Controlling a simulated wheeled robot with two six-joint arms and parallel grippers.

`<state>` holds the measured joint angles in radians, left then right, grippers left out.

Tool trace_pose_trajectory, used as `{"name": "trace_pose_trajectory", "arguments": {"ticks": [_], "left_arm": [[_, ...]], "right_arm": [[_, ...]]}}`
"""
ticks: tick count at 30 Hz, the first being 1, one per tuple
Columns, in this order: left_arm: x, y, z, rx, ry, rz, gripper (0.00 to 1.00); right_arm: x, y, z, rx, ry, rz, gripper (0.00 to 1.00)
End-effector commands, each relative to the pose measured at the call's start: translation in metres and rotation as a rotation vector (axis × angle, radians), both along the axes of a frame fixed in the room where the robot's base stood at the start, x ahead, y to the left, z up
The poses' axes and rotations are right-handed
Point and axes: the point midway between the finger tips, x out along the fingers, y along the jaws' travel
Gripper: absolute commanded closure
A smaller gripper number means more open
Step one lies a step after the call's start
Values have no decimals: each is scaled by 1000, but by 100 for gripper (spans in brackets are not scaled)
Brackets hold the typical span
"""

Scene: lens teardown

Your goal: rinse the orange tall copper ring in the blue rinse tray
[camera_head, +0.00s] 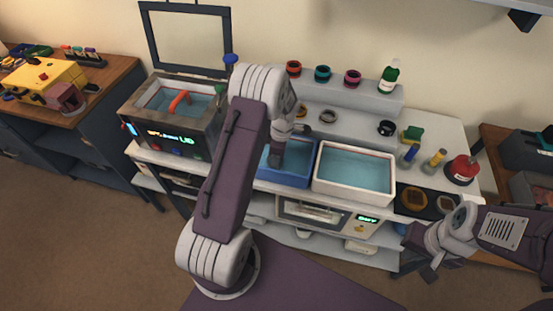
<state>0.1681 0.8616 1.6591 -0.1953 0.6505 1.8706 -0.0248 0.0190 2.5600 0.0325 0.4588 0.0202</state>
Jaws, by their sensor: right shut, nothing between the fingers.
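The blue rinse tray (290,181) stands on the white bench, partly hidden behind my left arm. My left gripper (275,158) points down over or into this tray; its fingertips are small and dark, and I cannot tell whether they hold anything. An orange-red ring (293,68) sits at the left end of the raised back shelf; I cannot tell from here whether it is the tall copper one. My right gripper (427,267) is shut and empty, low in front of the bench at the right.
A white water tray (354,172) stands right of the blue one. A cleaner bath (172,127) with an orange arched piece (179,101) is at the left.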

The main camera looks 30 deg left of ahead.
Motion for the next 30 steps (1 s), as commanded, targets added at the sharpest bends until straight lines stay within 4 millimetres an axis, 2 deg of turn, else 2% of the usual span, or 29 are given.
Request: {"name": "trace_pose_trajectory", "arguments": {"ticks": [4,11,19,30], "left_arm": [[0,0,-8,0,0,0,89],[0,0,-6,0,-1,0,89],[0,0,5,0,-1,0,89],[0,0,1,0,0,0,89]], "right_arm": [[0,0,-7,0,0,0,100],[0,0,-5,0,0,0,100],[0,0,3,0,0,0,100],[0,0,-1,0,0,0,100]]}}
